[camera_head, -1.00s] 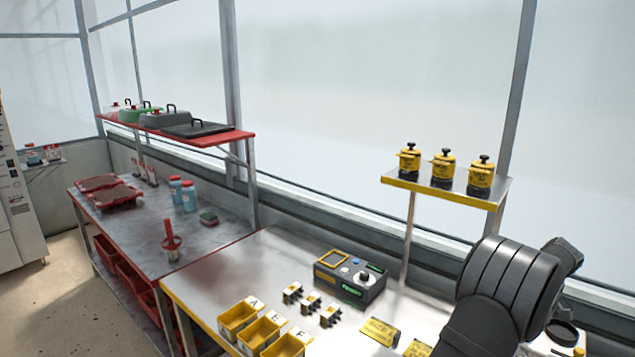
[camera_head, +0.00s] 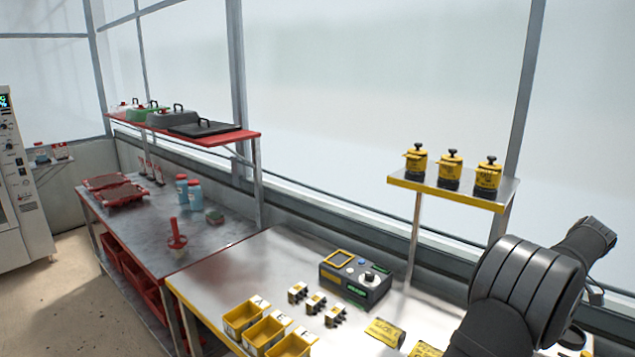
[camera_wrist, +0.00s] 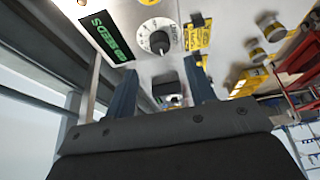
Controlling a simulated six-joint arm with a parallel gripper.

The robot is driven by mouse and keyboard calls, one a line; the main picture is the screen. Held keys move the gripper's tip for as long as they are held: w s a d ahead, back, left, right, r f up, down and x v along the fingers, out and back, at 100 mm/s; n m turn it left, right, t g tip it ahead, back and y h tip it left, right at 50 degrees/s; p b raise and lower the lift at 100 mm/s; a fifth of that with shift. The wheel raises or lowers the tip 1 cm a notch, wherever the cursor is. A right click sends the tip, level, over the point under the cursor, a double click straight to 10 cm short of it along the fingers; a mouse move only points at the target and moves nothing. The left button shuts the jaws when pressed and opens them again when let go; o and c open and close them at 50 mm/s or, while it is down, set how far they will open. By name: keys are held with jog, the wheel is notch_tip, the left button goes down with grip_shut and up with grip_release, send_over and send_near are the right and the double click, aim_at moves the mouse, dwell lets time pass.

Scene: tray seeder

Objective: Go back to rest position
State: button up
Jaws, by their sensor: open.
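My gripper (camera_wrist: 160,90) shows in the wrist view with its two dark fingers spread apart and nothing between them.
A grey control box (camera_head: 355,280) stands on the steel bench (camera_head: 270,255), with small connector-like blocks (camera_head: 315,303) and yellow bins (camera_head: 245,316) in front. A shelf (camera_head: 450,193) holds three yellow canisters (camera_head: 450,170). A red-edged table (camera_head: 150,237) stands left.

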jog(key=v, duration=1)
jog(key=x, duration=1.7)
jog(key=shift+w+a+f, duration=0.15)
jog(key=shift+a+f, duration=0.05)
jog(key=shift+f, duration=0.15)
jog(key=shift+r+m+t+h, duration=0.2)
jog(key=shift+m+t+h, duration=0.1)
jog(key=shift+m, duration=0.7)
jog(key=m+h, duration=0.1)
jog(key=m, duration=0.2)
jog(key=m+t+h, duration=0.1)
jog(key=m, duration=0.2)
jog(key=shift+a+m, duration=0.15)
jog(key=shift+m, duration=0.25)
jog(key=m+h, duration=0.2)
jog(key=m, duration=0.2)
jog(key=shift+a+m, duration=0.1)
jog(key=shift+m, duration=0.2)
jog(key=shift+m+g+h, duration=0.5)
jog(key=shift+m+h, duration=0.2)
jog(key=shift+m, duration=1.1)
jog(key=shift+o, duration=0.4)
